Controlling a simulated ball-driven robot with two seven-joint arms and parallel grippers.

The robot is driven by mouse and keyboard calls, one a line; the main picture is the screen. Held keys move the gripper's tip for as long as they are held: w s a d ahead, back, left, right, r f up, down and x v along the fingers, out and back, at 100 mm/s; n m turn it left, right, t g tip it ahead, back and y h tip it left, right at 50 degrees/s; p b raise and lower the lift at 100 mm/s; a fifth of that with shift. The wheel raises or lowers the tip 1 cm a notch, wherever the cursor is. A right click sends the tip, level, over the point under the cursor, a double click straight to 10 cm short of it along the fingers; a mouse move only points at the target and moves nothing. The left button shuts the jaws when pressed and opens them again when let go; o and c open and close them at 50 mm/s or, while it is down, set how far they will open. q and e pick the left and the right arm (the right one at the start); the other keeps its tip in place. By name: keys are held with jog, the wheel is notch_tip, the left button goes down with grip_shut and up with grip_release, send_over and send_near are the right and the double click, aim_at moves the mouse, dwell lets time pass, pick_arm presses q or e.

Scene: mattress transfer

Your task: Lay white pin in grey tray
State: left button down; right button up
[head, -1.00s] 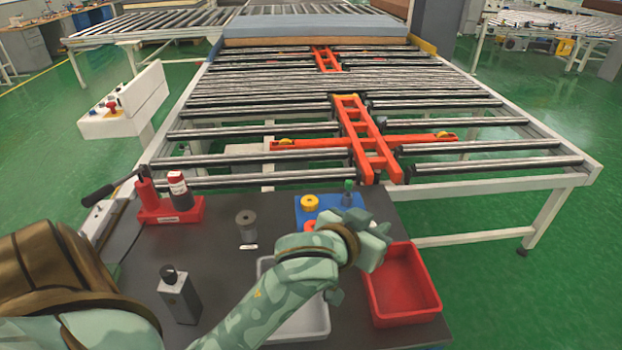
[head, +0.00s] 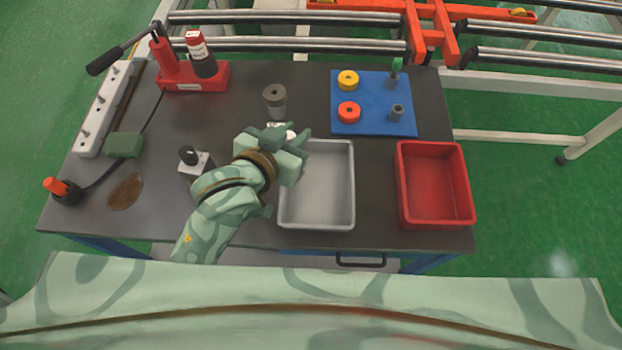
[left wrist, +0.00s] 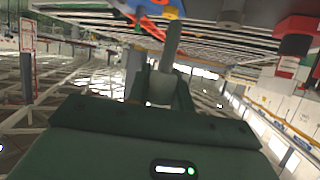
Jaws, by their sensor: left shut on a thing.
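The grey tray (head: 319,190) stands empty on the dark table, left of the red bin. My left gripper (head: 289,138) is over the tray's far left corner, and its hand hides that corner. In the left wrist view the gripper (left wrist: 161,82) is shut on a slim upright shaft, the white pin (left wrist: 173,45), which looks grey in the shade. In the head view only a small pale bit shows at the fingers, and the hand hides the rest. My right gripper is not in view.
A grey spool (head: 274,97) stands just behind the hand. A blue mat (head: 372,126) with rings and small posts lies at the back right. The red bin (head: 433,188) is to the right.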

pick_arm(q)
jog(key=s+d+f+m+h, duration=0.2)
jog(key=s+d+f, duration=0.2)
jog(key=d, duration=0.3)
jog(key=shift+g, duration=0.4)
jog(key=w+f+b, duration=0.2)
jog(key=w+f, duration=0.1)
jog(key=w, duration=0.1)
jog(key=w+d+f+b, duration=0.1)
jog(key=w+f+b, duration=0.1)
jog(key=w+f, duration=0.1)
jog(key=w+f+b, duration=0.2)
jog(key=w+f, duration=0.1)
jog(key=w, duration=0.3)
jog(key=shift+d+f, duration=0.25)
jog(key=shift+d, duration=0.05)
notch_tip(320, 180, down, 3)
jog(key=shift+w+f+b, duration=0.15)
jog(key=shift+f+b, duration=0.05)
jog(key=shift+b, duration=0.75)
jog(key=shift+r, duration=0.15)
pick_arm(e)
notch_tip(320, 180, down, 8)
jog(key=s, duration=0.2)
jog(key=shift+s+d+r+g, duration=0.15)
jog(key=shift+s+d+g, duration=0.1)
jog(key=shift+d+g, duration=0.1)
